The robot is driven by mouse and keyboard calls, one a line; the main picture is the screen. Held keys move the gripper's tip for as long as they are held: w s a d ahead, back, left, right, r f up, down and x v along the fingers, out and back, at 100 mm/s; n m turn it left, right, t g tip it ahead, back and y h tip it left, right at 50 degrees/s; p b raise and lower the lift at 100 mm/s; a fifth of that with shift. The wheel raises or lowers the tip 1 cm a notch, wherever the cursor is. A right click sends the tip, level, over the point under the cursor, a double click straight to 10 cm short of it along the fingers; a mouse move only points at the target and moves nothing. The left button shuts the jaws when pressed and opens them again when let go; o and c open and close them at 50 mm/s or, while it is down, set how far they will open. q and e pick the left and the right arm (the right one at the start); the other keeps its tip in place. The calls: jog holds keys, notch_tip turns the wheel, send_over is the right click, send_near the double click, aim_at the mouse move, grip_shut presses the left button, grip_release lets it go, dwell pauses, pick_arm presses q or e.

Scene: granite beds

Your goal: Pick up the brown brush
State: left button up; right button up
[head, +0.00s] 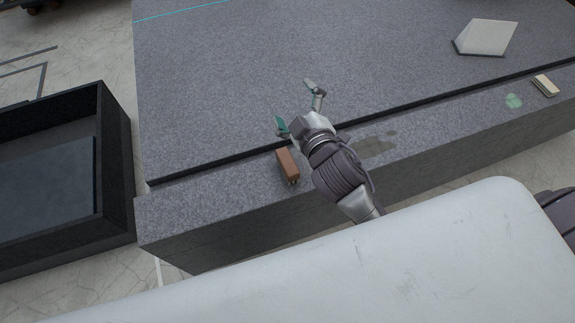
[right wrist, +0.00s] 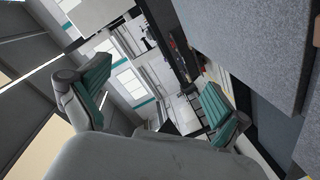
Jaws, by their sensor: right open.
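The brown brush (head: 287,164) lies on the front ledge of the granite bed, near its left end, with small pale ends at its lower edge. My right gripper (head: 296,103) is open and empty over the granite, just above and to the right of the brush, not touching it as far as I can see. In the right wrist view the two teal-padded fingers (right wrist: 155,92) stand wide apart with nothing between them. A small brown patch at the right edge of that view may be the brush; I cannot tell. My left gripper is not in view.
The granite bed (head: 215,90) has a dark groove along its front. A white wedge (head: 487,36) and a small beige block (head: 545,86) sit at the right. A black open box (head: 118,150) stands at the left. The granite left of the gripper is clear.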

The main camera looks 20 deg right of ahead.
jog(key=s+a+r+n+y, duration=0.1)
jog(key=a+r+n+y, duration=1.35)
jog(key=n, duration=0.35)
jog(key=s+a+f+n+g+y, duration=0.1)
jog(key=s+a+n+g+y, duration=0.55)
jog(key=n+g, duration=0.8)
jog(key=n+g+h+b, duration=0.1)
jog(key=n+g+h, duration=0.1)
jog(key=n+h, duration=1.5)
send_over(288, 161)
jog(key=a, duration=0.1)
notch_tip(288, 161, down, 18)
jog(key=m+h, duration=0.4)
jog(key=shift+h, duration=0.4)
jog(key=f, duration=0.8)
jog(key=shift+w+d, duration=0.1)
jog(key=shift+d, duration=0.15)
jog(key=shift+d+f, duration=0.2)
jog(key=shift+f, duration=2.7)
jog(key=c, duration=0.8)
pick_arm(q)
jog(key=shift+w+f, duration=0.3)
